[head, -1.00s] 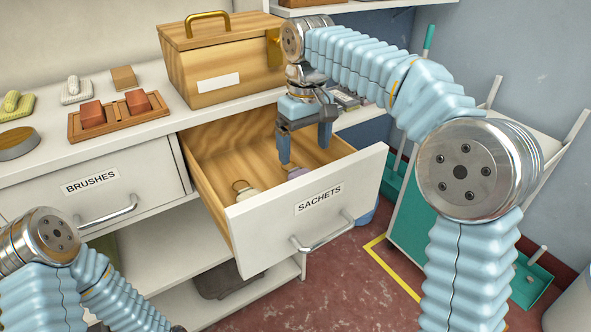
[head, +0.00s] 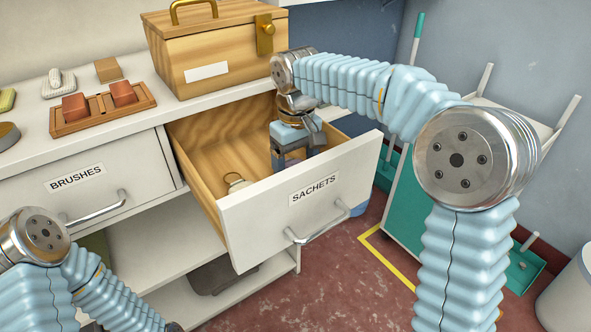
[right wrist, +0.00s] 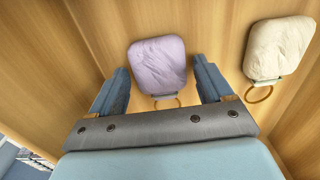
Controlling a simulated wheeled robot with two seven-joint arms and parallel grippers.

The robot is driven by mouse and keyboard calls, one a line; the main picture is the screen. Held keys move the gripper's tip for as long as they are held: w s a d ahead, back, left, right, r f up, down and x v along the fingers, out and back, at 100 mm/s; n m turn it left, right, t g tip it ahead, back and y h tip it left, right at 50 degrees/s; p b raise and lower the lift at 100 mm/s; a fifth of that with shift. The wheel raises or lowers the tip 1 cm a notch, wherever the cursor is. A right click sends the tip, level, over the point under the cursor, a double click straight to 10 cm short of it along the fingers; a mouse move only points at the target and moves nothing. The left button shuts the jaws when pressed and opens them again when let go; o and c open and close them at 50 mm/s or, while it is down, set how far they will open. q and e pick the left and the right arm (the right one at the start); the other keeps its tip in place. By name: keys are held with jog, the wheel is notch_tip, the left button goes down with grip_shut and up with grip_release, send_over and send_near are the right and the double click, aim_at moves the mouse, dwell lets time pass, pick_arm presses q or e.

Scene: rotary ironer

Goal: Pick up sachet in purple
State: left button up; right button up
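The purple sachet (right wrist: 158,66) lies in the open drawer and shows in the right wrist view, with a ring at its near end. My right gripper (right wrist: 163,82) is open, its two fingers on either side of the sachet's near end and apart from it. In the head view my right gripper (head: 290,160) reaches down into the drawer labelled SACHETS (head: 300,195); the purple sachet is hidden there. A cream sachet (right wrist: 279,48) with a ring lies to the right in the wrist view; it also shows in the head view (head: 236,181). My left gripper is out of view.
The drawer's front panel and side walls surround my right gripper closely. A wooden box (head: 215,60) stands on the counter behind the drawer. A wooden tray (head: 103,113) with reddish blocks is at the left. A closed drawer labelled BRUSHES (head: 80,182) is beside the open one.

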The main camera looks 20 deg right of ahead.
jog(key=shift+r, duration=0.1)
jog(key=c, duration=0.8)
